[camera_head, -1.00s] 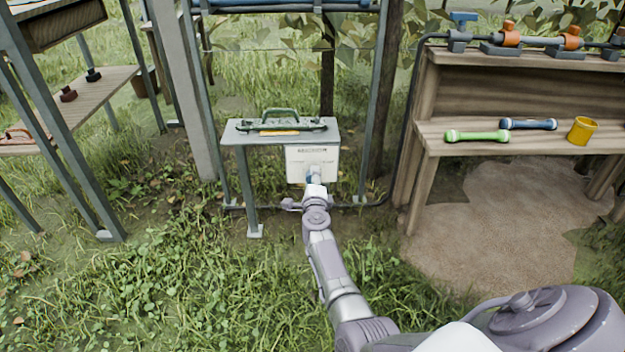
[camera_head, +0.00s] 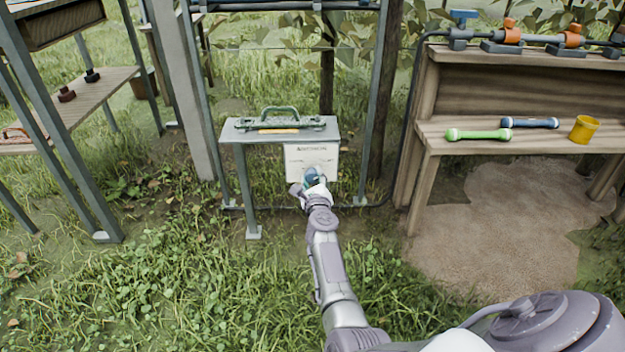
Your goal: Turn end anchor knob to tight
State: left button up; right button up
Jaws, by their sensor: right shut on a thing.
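The end anchor panel is a white plate (camera_head: 312,155) with dark lettering along its top, under the front edge of a small grey metal stand. A blue-teal knob (camera_head: 312,176) shows on the lower middle of the plate. My right gripper (camera_head: 313,186) is at the knob and shut on it. The gripper and wrist hide the knob's lower part. The knob's exact angle and any marks by it are too small to read. My left gripper is not in view.
A green-handled tool tray (camera_head: 280,123) rests on the stand. A wooden bench (camera_head: 470,138) at the right holds a green roller (camera_head: 478,135), a blue roller (camera_head: 529,123) and a yellow cup (camera_head: 583,130). A grey post (camera_head: 190,90) stands left of the stand.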

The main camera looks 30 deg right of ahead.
jog(key=shift+f, duration=0.15)
dwell(0.4)
jog(key=o, duration=1.1)
jog(key=shift+o, duration=0.2)
